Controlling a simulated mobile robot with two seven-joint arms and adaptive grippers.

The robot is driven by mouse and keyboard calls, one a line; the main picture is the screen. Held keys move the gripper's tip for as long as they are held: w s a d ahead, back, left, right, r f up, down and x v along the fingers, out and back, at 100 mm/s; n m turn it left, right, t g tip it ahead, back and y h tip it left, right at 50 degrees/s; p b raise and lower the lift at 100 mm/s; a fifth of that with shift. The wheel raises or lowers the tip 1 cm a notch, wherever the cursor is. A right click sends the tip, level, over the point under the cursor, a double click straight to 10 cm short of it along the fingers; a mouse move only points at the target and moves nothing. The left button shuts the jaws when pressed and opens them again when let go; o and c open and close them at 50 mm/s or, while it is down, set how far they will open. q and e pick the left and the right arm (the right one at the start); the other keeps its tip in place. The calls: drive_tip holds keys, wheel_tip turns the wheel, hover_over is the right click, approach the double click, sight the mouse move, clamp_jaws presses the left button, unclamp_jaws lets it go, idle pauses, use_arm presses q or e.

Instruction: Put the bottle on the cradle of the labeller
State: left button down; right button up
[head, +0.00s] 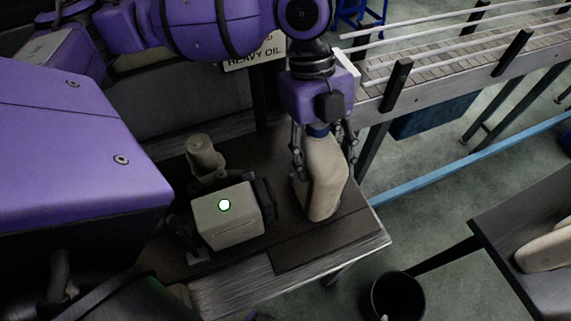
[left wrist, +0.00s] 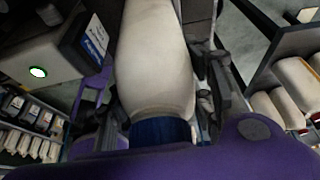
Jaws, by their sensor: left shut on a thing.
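The bottle (head: 324,182) is beige with a blue cap (head: 318,131). It stands nearly upright, cap up, over the dark table, right of the labeller; I cannot tell whether its base touches the surface. My left gripper (head: 323,150) comes from above and is shut on the bottle near its neck. In the left wrist view the bottle (left wrist: 158,60) lies between both fingers, its blue cap (left wrist: 160,133) close to the palm. The labeller (head: 232,222) is a pale box with a lit green-white lamp. Its dark side parts face the bottle; the cradle is not clearly distinguishable. My right gripper is out of view.
The table (head: 235,292) ends just right of the bottle. A conveyor (head: 450,68) runs behind at the upper right. A dark bin (head: 394,298) stands on the floor in front. Another table at the right carries beige bottles (head: 545,254). A "HEAVY OIL" sign (head: 252,56) is behind.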

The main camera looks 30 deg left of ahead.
sight(318, 132)
use_arm(q)
drive_tip(key=shift+f, duration=1.3)
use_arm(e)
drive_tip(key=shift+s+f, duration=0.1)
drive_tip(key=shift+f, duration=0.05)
use_arm(q)
drive_tip(key=c, duration=0.8)
unclamp_jaws()
drive_tip(key=shift+f, duration=0.1)
drive_tip(key=shift+c, duration=0.2)
drive_tip(key=p+v, duration=0.3)
drive_tip(key=v, duration=0.4)
drive_tip(key=shift+r, duration=0.4)
drive_tip(key=p+v, duration=0.1)
drive_tip(key=v, duration=0.2)
drive_tip(key=shift+w+a+r+p, duration=0.15)
drive_tip(key=shift+r+p, duration=0.1)
drive_tip(key=shift+p, duration=0.1)
drive_tip(key=shift+a+r, duration=0.15)
drive_tip(key=shift+r, duration=0.2)
drive_tip(key=shift+w, duration=0.1)
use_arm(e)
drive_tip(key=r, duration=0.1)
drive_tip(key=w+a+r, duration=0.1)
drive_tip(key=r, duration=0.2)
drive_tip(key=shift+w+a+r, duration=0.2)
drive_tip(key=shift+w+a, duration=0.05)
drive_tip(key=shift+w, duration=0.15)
